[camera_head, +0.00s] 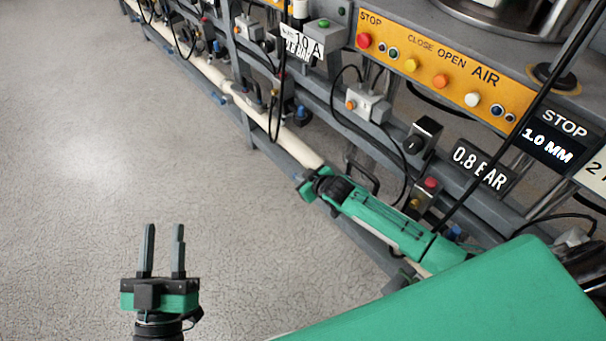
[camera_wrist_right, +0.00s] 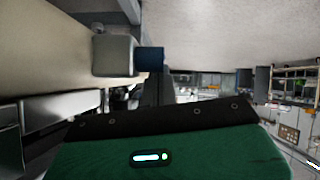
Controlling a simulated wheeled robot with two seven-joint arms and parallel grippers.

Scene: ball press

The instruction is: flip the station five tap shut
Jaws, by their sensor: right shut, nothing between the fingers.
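My right arm reaches across the lower right of the head view to the cream pipe (camera_head: 309,154). My right gripper (camera_head: 307,188) is low beside the pipe; its fingertips are mostly hidden there. In the right wrist view its dark fingers (camera_wrist_right: 160,88) are together and empty. A blue tap handle (camera_wrist_right: 151,59) on a pale fitting (camera_wrist_right: 113,55) is just past the fingers; I cannot tell whether they touch. No label identifies its station. My left gripper (camera_head: 163,250) is open and empty over the floor, well away from the rack.
The grey rack carries a yellow button panel (camera_head: 440,77), a 0.8 BAR sign (camera_head: 481,168) and hanging black cables. Other blue fittings (camera_head: 301,112) sit along the pipe. My green body fills the lower right. The floor at left is clear.

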